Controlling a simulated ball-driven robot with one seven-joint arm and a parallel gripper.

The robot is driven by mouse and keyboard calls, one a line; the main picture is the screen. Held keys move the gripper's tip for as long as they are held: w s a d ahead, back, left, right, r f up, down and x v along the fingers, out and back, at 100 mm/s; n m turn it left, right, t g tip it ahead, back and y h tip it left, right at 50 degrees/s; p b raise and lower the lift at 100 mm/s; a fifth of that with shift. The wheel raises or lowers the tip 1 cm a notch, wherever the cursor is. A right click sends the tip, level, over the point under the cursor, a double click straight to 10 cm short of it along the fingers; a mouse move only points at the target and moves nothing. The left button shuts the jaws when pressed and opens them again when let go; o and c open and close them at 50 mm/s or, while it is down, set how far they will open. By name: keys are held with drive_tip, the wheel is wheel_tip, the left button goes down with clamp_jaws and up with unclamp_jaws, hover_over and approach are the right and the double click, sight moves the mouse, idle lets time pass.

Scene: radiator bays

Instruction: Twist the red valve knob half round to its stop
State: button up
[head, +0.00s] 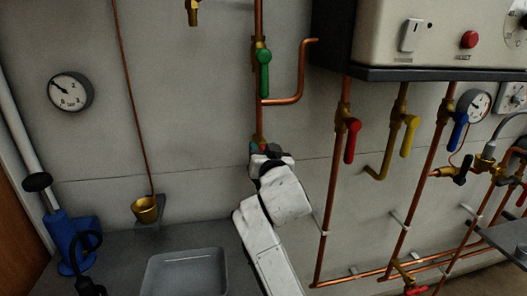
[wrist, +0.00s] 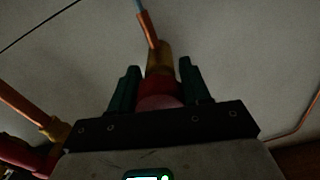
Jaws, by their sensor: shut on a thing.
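The red valve knob (wrist: 158,92) sits between the two green fingers of my gripper (wrist: 159,82) in the wrist view. A brass fitting (wrist: 159,58) and a copper pipe (wrist: 148,30) lie just beyond it. The fingers are shut on the knob, one on each side. In the head view my gripper (head: 262,148) is at the lower end of the upright copper pipe, below the green lever (head: 264,72). There the white wrist covers most of the knob, and its turn angle cannot be read.
A red lever (head: 351,142) and a yellow lever (head: 409,136) hang on pipes to the right, under the boiler casing (head: 420,40). A brass cup (head: 145,209) and a grey tray (head: 186,272) are at lower left.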

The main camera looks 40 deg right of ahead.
drive_tip(key=shift+f, duration=0.1)
drive_tip(key=m+b, duration=0.3)
drive_tip(key=m, duration=0.1)
drive_tip(key=shift+a+f+b, duration=0.1)
drive_tip(key=shift+b, duration=0.2)
drive_tip(key=m+b, duration=0.3)
drive_tip(key=m, duration=0.1)
drive_tip(key=shift+m, duration=0.3)
drive_tip(key=m+b, duration=0.3)
drive_tip(key=m, duration=0.2)
drive_tip(key=shift+b, duration=0.35)
drive_tip(key=shift+m+b, duration=0.95)
drive_tip(key=shift+m, duration=1.05)
drive_tip(key=o, duration=1)
drive_tip(key=shift+r, duration=0.2)
drive_tip(key=shift+o, duration=0.2)
